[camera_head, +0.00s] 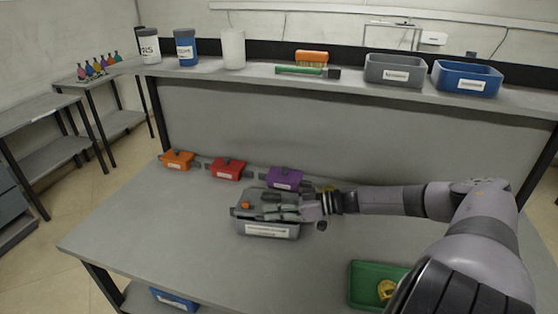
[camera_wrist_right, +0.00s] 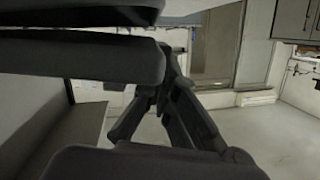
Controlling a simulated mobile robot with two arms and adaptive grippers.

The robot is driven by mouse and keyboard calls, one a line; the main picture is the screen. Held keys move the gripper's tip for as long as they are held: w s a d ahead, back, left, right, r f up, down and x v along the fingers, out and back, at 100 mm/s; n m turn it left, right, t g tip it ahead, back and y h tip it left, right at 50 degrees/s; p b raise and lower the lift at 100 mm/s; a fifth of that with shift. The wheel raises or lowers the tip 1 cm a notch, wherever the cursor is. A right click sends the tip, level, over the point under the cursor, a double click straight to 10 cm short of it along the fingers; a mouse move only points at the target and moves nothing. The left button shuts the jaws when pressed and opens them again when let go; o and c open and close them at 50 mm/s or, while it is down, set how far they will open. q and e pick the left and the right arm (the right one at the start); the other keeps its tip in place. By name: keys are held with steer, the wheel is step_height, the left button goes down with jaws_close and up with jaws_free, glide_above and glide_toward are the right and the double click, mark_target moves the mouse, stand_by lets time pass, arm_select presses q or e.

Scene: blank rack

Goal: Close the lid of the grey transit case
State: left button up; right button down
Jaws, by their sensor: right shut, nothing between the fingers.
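The grey transit case (camera_head: 268,230) sits on the bench near its middle, with a white label on its front. My right gripper (camera_head: 268,208) reaches in from the right and lies over the top of the case, fingers together and empty. It hides much of the top, so I cannot tell how far the lid is open, or whether the fingers touch it. A small orange item (camera_head: 246,205) shows at the top left of the case. In the right wrist view, dark gripper linkage (camera_wrist_right: 170,105) fills the middle. My left gripper is not in view.
Orange (camera_head: 177,160), red (camera_head: 227,169) and purple (camera_head: 285,178) small cases stand along the bench's back. A green tray (camera_head: 362,286) with a yellow item is at front right. A shelf (camera_head: 260,72) with jars and bins runs behind. The bench's left front is clear.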

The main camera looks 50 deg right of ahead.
steer(key=shift+a+f, duration=0.1)
steer(key=shift+f, duration=0.3)
steer(key=shift+s+f, duration=0.15)
steer(key=shift+a, duration=0.1)
steer(key=shift+r, duration=0.2)
step_height(320, 180, up, 4)
steer(key=p, duration=0.5)
steer(key=shift+r, duration=0.15)
steer(key=p+v, duration=0.1)
steer(key=v, duration=0.9)
steer(key=shift+f, duration=0.4)
